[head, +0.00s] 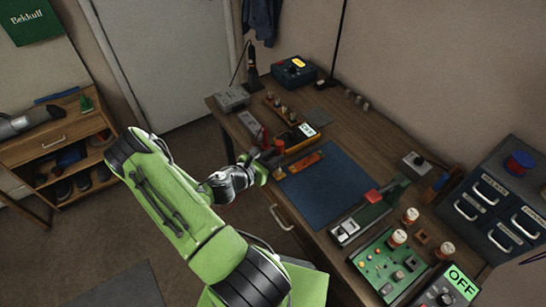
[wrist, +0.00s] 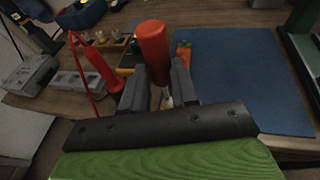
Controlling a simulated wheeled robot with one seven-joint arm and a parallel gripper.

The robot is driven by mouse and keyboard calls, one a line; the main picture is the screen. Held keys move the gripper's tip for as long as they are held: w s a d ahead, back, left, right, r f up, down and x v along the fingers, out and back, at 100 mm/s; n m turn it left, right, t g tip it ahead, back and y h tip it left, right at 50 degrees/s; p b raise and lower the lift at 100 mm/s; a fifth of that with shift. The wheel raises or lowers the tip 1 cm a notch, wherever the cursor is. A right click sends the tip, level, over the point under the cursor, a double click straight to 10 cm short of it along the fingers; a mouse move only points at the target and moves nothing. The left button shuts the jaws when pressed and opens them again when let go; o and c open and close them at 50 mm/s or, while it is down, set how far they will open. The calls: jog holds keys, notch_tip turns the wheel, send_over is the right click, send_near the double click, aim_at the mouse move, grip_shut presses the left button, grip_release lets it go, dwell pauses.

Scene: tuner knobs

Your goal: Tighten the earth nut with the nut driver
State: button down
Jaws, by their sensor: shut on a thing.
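My gripper (head: 267,163) is at the front left edge of the workbench. In the wrist view its two fingers (wrist: 158,76) are closed around a red-orange cylindrical handle, which I take to be the nut driver (wrist: 153,42). The handle stands up between the fingers and also shows in the head view (head: 279,146). Its lower end is mostly hidden by the fingers, so I cannot tell whether it touches the bench. I cannot make out the earth nut in either view.
A blue mat (head: 325,187) lies clear to the right. An orange tool (head: 304,162) lies by its left edge. A green circuit board (head: 388,264) with copper-coloured parts is at the front right. A grey box (head: 231,97) and a red probe (wrist: 98,66) are at the left.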

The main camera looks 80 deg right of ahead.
jog(key=shift+f+b, duration=0.35)
jog(key=shift+f, duration=0.2)
jog(key=shift+p, duration=0.3)
jog(key=r+m+g+y, duration=0.1)
jog(key=m+g+y, duration=0.1)
jog(key=m+y, duration=0.2)
jog(key=w+d+r+m+g+y, duration=0.1)
jog(key=m+g+y, duration=0.2)
jog(key=m+y, duration=0.1)
jog(key=d+r+m+g+y, duration=0.1)
jog(key=r+m+g+y, duration=0.1)
jog(key=m+g+y, duration=0.1)
jog(key=shift+w+d+m+y, duration=0.15)
jog(key=shift+w+m+y, duration=0.2)
jog(key=shift+y, duration=0.25)
dwell(0.6)
